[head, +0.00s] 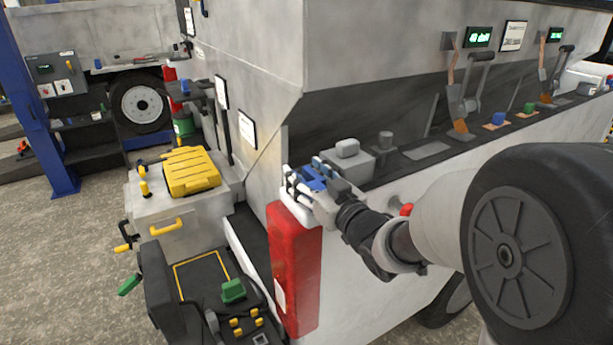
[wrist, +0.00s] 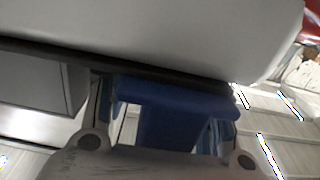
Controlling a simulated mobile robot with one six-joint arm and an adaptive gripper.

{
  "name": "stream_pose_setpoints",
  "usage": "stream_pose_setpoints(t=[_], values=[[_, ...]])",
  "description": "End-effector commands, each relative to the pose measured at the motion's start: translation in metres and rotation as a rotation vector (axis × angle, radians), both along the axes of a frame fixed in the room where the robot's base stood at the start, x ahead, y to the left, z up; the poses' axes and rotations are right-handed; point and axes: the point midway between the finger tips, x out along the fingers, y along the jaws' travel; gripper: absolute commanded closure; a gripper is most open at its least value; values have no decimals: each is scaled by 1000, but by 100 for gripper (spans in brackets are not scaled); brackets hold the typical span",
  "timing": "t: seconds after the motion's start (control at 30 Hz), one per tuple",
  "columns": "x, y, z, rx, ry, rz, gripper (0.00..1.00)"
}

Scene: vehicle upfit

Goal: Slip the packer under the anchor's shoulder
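My gripper (head: 306,182) is at the near corner of the vehicle's side ledge, above the red lamp panel. A blue piece (wrist: 178,108) spans the space between its fingers in the wrist view, with a wide bar and a narrower block below. The blue piece also shows at the fingers in the head view (head: 312,178), partly covered by them. It looks gripped; I take it as the packer. Close beyond it in the wrist view is a large pale rounded surface (wrist: 150,35) with a dark lower edge. I cannot make out the anchor's shoulder for certain.
A grey block (head: 347,160) stands on the ledge by my gripper. Further along are lever assemblies (head: 464,100), a blue block (head: 497,118) and a green block (head: 529,108). The red panel (head: 294,270) drops below the corner. A yellow case (head: 191,171) sits on a cabinet at left.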

Motion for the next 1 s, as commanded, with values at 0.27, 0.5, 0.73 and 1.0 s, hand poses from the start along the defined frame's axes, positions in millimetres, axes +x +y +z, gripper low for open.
stream_pose_setpoints(t=[0.27, 0.5, 0.73, 1.0], values=[[0, 0, 1, 0, 0, 0, 34], [0, 0, 1, 0, 0, 0, 34], [-11, -9, 1, 0, -2, -3, 34], [-63, -50, -2, 0, -2, -5, 34]])
